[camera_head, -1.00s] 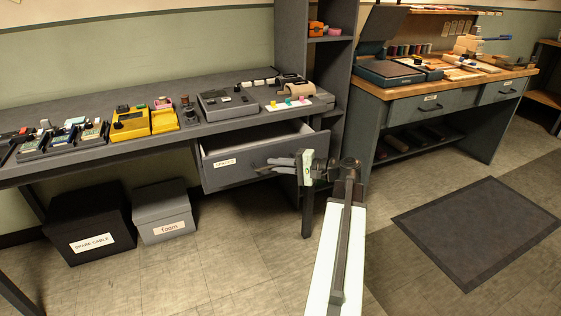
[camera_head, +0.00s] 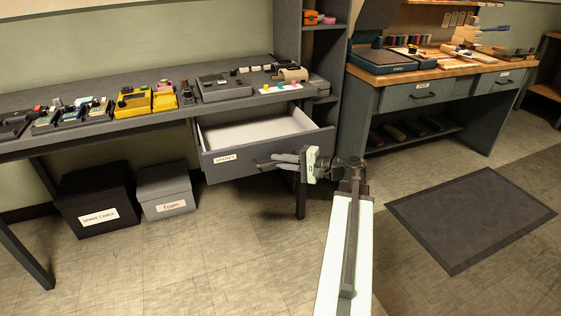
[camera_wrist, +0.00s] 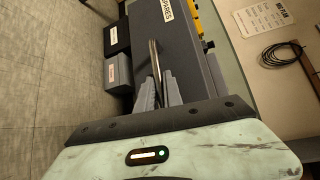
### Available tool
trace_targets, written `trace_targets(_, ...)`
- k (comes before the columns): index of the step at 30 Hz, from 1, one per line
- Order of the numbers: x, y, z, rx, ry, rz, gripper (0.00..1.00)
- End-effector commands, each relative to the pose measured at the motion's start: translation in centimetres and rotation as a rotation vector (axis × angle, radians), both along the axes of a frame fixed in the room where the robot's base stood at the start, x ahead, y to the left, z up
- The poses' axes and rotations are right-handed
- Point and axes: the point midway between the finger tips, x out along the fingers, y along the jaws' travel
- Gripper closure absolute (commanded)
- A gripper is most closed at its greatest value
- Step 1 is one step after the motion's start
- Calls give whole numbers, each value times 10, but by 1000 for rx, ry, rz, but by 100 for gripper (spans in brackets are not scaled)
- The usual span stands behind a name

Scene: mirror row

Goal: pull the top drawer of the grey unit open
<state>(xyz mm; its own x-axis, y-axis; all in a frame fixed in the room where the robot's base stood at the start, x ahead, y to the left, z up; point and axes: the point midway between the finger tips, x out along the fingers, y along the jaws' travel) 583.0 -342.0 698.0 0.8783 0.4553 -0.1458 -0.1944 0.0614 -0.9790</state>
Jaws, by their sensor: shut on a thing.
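The grey unit's top drawer (camera_head: 268,160) stands well out from under the grey bench top, and its pale empty inside shows. Its front carries a label that reads SPARES. My gripper (camera_head: 272,163) is at the right part of the drawer front, shut on the drawer's handle. In the wrist view my gripper's fingers (camera_wrist: 160,90) close around the thin metal bar handle (camera_wrist: 154,62), beside the drawer front (camera_wrist: 172,48). In the head view the fingers largely hide the handle.
Below the bench stand a black box (camera_head: 97,203) and a grey box marked Foam (camera_head: 166,192). A bench leg (camera_head: 301,195) is close behind my gripper. A workbench (camera_head: 430,95) stands to the right. A dark mat (camera_head: 470,218) lies on the otherwise clear floor.

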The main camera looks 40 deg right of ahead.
Motion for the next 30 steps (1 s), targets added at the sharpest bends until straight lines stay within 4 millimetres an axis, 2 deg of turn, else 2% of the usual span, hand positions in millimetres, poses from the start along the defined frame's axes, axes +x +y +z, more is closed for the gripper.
trace_targets(4, 1, 2, 0, 1, -1, 4, 100)
trace_targets(5, 1, 2, 0, 1, -1, 5, 84)
trace_targets(6, 1, 2, 0, 1, -1, 5, 80)
trace_targets(16, -2, 1, 1, 1, 0, 6, 80)
trace_targets(25, -50, -25, 10, 1, 0, 3, 80)
trace_targets(30, -66, -33, 12, 1, 0, 5, 80)
